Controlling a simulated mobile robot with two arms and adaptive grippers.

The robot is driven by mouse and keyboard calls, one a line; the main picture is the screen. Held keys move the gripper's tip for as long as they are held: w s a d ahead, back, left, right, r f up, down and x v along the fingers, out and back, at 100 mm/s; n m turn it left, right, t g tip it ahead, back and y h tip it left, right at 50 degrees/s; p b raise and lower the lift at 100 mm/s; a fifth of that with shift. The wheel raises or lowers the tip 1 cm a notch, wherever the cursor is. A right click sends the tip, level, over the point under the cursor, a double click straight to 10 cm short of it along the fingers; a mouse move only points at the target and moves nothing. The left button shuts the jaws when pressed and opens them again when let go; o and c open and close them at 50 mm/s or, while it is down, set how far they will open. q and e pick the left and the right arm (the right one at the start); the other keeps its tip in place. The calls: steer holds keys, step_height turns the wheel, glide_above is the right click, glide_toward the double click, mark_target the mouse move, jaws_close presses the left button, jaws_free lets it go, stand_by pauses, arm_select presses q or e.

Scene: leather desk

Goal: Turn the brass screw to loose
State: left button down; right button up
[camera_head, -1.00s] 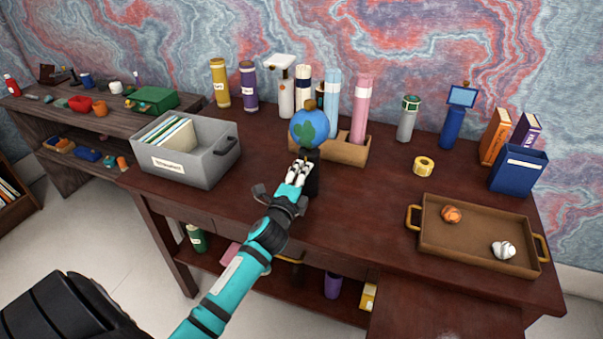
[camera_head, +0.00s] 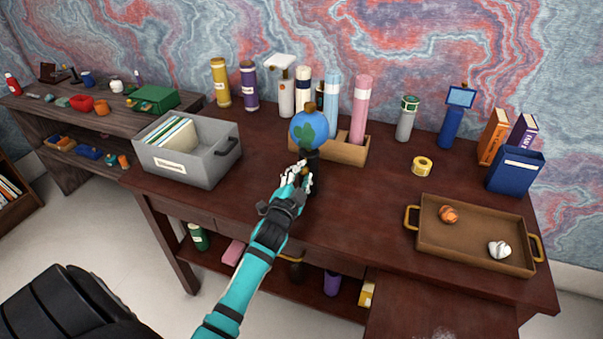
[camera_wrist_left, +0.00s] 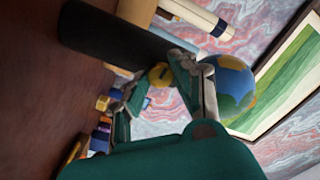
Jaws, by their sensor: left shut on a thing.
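A small globe (camera_head: 309,130), blue with green patches, sits on a dark upright stand (camera_head: 314,175) on the desk. The brass screw (camera_wrist_left: 160,75) shows as a rounded yellow knob with a dark slot at the stand's side in the left wrist view. My left gripper (camera_head: 299,174) reaches the stand from the front. In the left wrist view the fingers (camera_wrist_left: 158,82) are closed on the screw from both sides. The globe (camera_wrist_left: 230,85) is close beside one finger there. My right gripper is not in view.
A grey box of papers (camera_head: 188,150) stands to the left. Behind the globe is a wooden holder (camera_head: 343,151) with a pink tube (camera_head: 361,105). A yellow tape roll (camera_head: 422,166) and a brown tray (camera_head: 470,250) lie to the right. The desk between is clear.

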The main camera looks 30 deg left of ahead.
arm_select(q)
steer(key=shift+f+n, duration=0.1)
steer(key=shift+n, duration=0.3)
steer(key=c, duration=1.1)
jaws_free()
steer(key=shift+o, duration=0.2)
steer(key=shift+s, duration=0.1)
steer(key=v, duration=1.2)
